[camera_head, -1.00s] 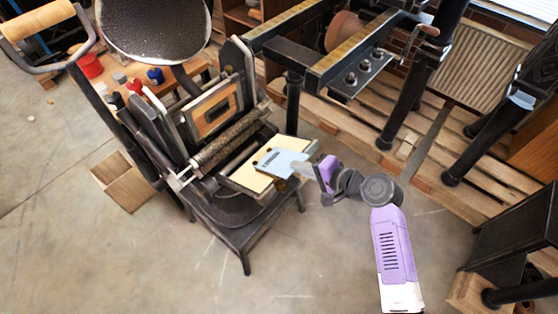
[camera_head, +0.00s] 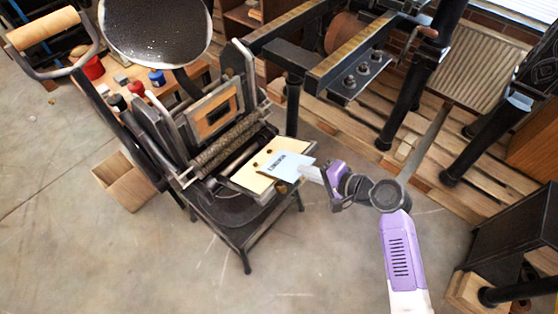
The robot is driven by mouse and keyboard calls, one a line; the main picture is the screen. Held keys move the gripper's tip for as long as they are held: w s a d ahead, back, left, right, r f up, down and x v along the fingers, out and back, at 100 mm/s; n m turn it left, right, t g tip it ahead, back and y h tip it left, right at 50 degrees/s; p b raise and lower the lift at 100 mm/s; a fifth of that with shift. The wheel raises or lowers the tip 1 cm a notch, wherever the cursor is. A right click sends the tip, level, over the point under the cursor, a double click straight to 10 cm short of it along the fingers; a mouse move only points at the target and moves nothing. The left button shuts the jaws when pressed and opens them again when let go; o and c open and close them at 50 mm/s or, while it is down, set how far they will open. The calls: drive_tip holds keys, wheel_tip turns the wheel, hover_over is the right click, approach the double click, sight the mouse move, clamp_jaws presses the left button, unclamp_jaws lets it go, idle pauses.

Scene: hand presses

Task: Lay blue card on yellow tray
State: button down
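The light blue card (camera_head: 282,167), with dark lettering, is over the front part of the pale yellow tray (camera_head: 243,179) of the hand press. It looks flat and close to the tray surface, but I cannot tell whether it fully rests there. My gripper (camera_head: 307,172) reaches in from the right, with its pale fingers at the card's right edge. The fingers are too small and edge-on to show whether they grip the card or are apart from it. Bare tray shows to the card's left and behind it, with small brown dots.
The press's roller (camera_head: 230,142) and upright framed plate (camera_head: 212,112) stand just behind the tray. A round black disc (camera_head: 155,30) is above left. A dark metal frame (camera_head: 345,65) stands behind my arm. Open floor lies in front.

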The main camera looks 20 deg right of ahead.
drive_tip(key=shift+s+d+r+p, duration=0.25)
drive_tip(key=shift+s+r+p, duration=0.15)
drive_tip(key=shift+r+p, duration=0.35)
drive_tip(key=shift+s+d+r+p, duration=0.25)
drive_tip(key=shift+s+r+p, duration=0.15)
drive_tip(key=shift+r+p, duration=0.35)
drive_tip(key=shift+s+d+r+p, duration=0.25)
drive_tip(key=shift+s+r+p, duration=0.15)
drive_tip(key=shift+r+p, duration=0.35)
